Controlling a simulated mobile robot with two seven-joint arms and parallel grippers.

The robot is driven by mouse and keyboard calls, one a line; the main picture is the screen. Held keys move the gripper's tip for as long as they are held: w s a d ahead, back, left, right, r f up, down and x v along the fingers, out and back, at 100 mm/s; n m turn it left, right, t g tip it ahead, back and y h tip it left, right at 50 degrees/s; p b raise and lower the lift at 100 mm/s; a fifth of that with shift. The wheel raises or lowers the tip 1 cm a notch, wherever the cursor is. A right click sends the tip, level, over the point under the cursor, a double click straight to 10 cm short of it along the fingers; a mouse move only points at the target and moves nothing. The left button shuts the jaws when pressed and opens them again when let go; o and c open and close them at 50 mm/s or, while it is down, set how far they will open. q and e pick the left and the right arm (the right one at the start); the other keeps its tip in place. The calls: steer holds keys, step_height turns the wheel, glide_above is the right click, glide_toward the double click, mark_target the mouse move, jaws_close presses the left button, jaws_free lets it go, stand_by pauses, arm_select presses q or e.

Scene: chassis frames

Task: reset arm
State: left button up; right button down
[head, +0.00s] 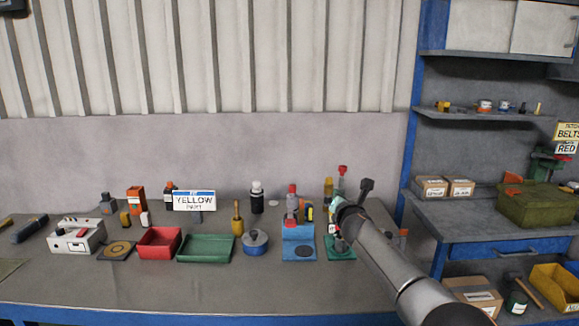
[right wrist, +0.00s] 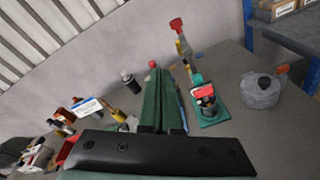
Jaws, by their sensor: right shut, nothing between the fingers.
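My right arm comes in from the lower right of the head view and reaches over the workbench (head: 150,280). My right gripper (head: 337,205) is at its end, partly hidden by my own wrist, in front of the stand with the green base (head: 341,254). In the right wrist view the two green fingers of my right gripper (right wrist: 160,75) lie together with nothing between them. There the green-based stand (right wrist: 212,122) is just right of the fingers, apart from them in the picture. My left gripper is not in view.
A blue-based stand (head: 298,255), a lidded pot (head: 255,243), a green tray (head: 206,262) and a red tray (head: 145,253) line the bench. A yellow-part sign (head: 194,201) stands behind. Blue-framed shelving (head: 409,120) rises at the right. The bench front is clear.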

steer(key=s+a+f+m+g+y, duration=0.15)
steer(key=s+f+m, duration=0.45)
steer(key=f, duration=0.7)
steer(key=s+a+f+m+g, duration=0.2)
steer(key=s+f+m, duration=0.2)
steer(key=s+f, duration=0.65)
steer(key=s+d+f+m+g, duration=0.1)
steer(key=s+d+f+m, duration=0.1)
steer(key=s+f+m, duration=0.8)
steer(key=s+d+f+m, duration=0.1)
steer(key=s+m, duration=0.1)
steer(key=s, duration=0.7)
steer(key=s+d+f+m+g, duration=0.1)
steer(key=s+d+f+m, duration=0.1)
steer(key=s, duration=0.7)
steer(key=s+d+f+m+g, duration=0.1)
steer(key=s+d+m, duration=0.1)
steer(key=s, duration=0.7)
steer(key=shift+s+f+m+y, duration=0.3)
steer(key=shift+m+y, duration=0.05)
steer(key=shift+m, duration=0.55)
